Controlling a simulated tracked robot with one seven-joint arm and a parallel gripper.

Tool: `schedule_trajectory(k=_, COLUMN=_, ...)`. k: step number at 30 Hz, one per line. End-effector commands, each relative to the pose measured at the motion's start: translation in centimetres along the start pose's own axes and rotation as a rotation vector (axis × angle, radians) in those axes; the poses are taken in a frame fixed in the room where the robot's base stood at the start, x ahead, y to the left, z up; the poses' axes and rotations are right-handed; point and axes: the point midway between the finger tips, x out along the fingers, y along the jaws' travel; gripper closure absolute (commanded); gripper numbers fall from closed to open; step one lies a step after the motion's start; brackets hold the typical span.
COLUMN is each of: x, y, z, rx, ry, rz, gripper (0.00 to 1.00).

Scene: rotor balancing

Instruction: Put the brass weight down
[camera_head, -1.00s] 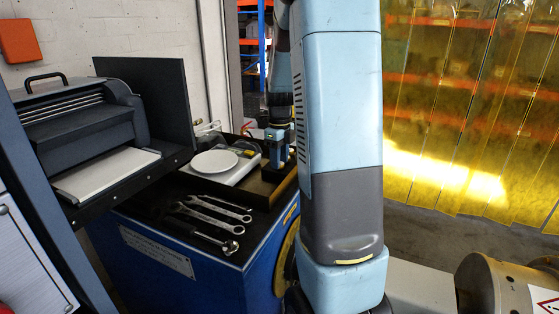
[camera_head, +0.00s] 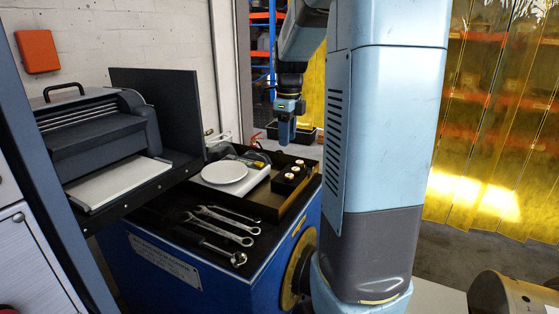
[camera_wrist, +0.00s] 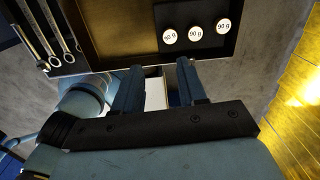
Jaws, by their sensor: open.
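My gripper (camera_head: 286,138) hangs above the right side of the bench top, open and empty. In the wrist view its two blue fingers (camera_wrist: 159,72) stand apart with nothing between them. Three small round weights with white tops sit in a black block: a left one (camera_wrist: 170,37), a middle one (camera_wrist: 195,33) and a right one (camera_wrist: 223,27). Their tops carry gram labels, too small to read surely. The black block (camera_head: 284,186) stands in the shallow tray (camera_head: 266,206), beside the scale. The weights' brass sides are hidden in the block.
A scale with a round white pan (camera_head: 224,172) stands left of the block. Several wrenches (camera_head: 222,226) lie on the dark bench top in front. A dark machine with a handle (camera_head: 95,135) and an upright dark panel (camera_head: 165,105) stand at the left.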

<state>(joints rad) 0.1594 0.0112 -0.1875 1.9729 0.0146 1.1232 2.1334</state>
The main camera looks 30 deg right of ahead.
Motion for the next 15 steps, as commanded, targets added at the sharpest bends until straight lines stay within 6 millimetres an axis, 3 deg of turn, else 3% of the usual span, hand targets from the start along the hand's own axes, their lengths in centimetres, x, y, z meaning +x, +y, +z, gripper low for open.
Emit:
schedule_trajectory(k=6, x=-2.3, y=5.3, z=-0.6, rx=-0.436, ry=-0.054, rz=-0.068, gripper=0.59)
schedule_trajectory(k=15, x=-4.1, y=12.4, z=-2.0, rx=-1.059, ry=-0.075, rz=-0.196, gripper=0.59)
